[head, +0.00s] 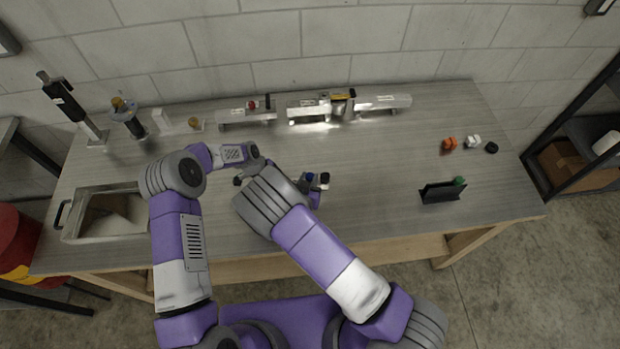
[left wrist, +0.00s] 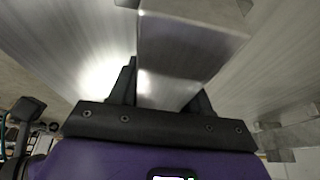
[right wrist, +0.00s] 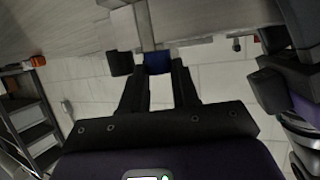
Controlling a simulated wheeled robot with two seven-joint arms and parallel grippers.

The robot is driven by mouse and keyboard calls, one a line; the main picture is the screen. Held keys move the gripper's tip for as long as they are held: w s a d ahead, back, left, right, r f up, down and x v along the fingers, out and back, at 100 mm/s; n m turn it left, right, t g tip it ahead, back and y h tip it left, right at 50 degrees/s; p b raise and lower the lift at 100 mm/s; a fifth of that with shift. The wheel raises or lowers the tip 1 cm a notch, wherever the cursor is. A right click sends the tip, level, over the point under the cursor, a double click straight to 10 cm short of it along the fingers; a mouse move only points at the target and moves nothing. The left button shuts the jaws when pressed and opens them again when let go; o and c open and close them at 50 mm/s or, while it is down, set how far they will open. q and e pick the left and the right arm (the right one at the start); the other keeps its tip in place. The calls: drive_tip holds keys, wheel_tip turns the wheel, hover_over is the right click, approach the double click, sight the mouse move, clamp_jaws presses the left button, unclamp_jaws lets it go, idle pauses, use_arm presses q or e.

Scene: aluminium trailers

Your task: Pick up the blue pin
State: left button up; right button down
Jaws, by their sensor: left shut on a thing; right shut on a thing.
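The blue pin (right wrist: 158,62) sits between the fingertips of my right gripper (right wrist: 155,72) in the right wrist view, with a grey metal bar just beyond it. In the head view the blue pin (head: 309,177) shows as a small spot by my right gripper (head: 317,180), over the middle of the bench. My left gripper (left wrist: 170,88) is shut on a square aluminium bar (left wrist: 190,45), which fills the middle of the left wrist view. In the head view my left gripper (head: 243,178) is partly hidden by my right arm, and its bar is hidden there.
Aluminium pieces (head: 380,103) stand along the back of the grey bench (head: 400,150). Orange (head: 450,143), white (head: 473,141) and black (head: 491,147) small parts lie at the right. A black holder (head: 440,193) stands front right. A tray (head: 75,225) and upright tools (head: 128,120) are left.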

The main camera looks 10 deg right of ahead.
drive_tip(key=shift+r, duration=0.1)
wheel_tip(320, 180, up, 10)
idle(0.4)
use_arm(q)
drive_tip(key=o, duration=1.3)
drive_tip(key=v, duration=1.2)
drive_tip(key=shift+r, duration=0.1)
drive_tip(key=shift+s, duration=0.1)
use_arm(e)
drive_tip(key=shift+s, duration=0.1)
